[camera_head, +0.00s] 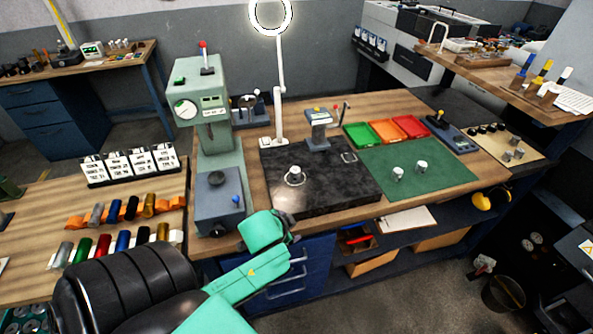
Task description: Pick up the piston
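Two small silver cylindrical parts that look like pistons stand upright on the green mat (440,180): a left one (398,173) and a right one (421,167). A similar silver part (295,174) stands on the dark stone plate (335,190), inside a bright lit patch. I cannot tell which of them is the task's piston. A green arm of mine reaches up from the bottom, its bent end in front of the bench's front edge. No gripper fingers can be made out on it. No other arm shows.
A green press-like machine (214,150) stands left of the plate. A ring lamp (270,15) rises behind it. Green, orange and red trays (400,128) lie behind the mat. A joystick box (452,135) sits at right. Coloured cylinders (120,242) fill racks at left.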

